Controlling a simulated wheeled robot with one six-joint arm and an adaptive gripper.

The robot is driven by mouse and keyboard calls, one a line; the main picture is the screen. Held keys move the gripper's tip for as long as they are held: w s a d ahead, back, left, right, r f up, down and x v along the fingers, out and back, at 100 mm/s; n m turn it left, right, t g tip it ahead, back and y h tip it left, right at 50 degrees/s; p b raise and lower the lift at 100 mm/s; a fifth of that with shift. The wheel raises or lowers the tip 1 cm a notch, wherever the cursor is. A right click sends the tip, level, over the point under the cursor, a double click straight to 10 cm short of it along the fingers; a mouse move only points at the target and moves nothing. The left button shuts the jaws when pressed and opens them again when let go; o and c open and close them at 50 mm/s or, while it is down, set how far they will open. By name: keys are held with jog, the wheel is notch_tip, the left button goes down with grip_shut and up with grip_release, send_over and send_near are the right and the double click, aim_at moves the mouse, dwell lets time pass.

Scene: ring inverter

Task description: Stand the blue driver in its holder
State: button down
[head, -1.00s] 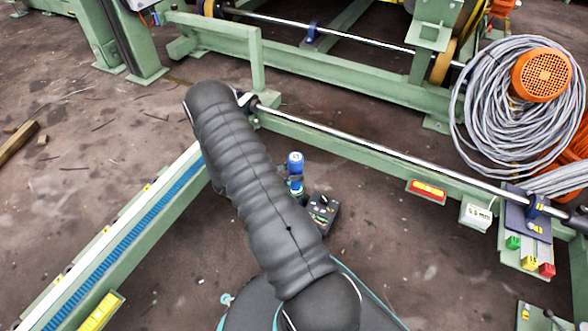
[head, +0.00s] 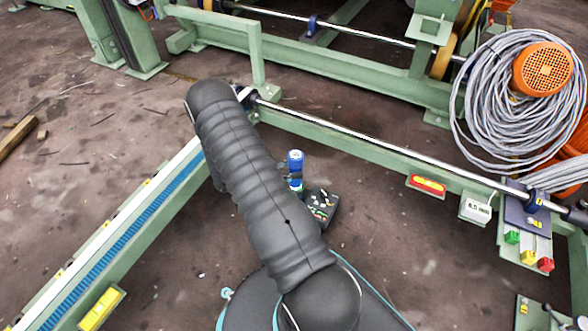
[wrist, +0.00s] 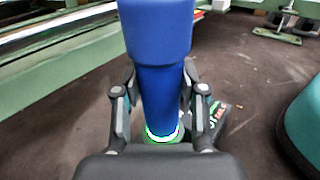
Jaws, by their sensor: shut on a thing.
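The blue driver (head: 295,158) stands roughly upright in the head view, just right of my dark arm. In the wrist view its wide blue handle (wrist: 158,40) rises between my two fingers. My gripper (wrist: 160,105) is shut on the driver, one finger on each side. A green and white ring shows low on the driver, and its lower end is hidden by the gripper body. In the head view my arm hides most of the gripper. I cannot tell for certain which thing is the holder.
A dark piece with coloured marks (head: 321,207) is beside the driver. A green frame with a steel shaft (head: 380,148) runs behind. A red and yellow level (head: 427,185), a white box (head: 475,207) and a dark blue plate (head: 520,208) lie along it. Open brown floor is in front.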

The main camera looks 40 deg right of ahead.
jog(key=c, duration=0.6)
grip_release()
jog(key=shift+f, duration=0.1)
jog(key=shift+o, duration=0.2)
jog(key=v, duration=0.7)
jog(key=shift+a, duration=0.25)
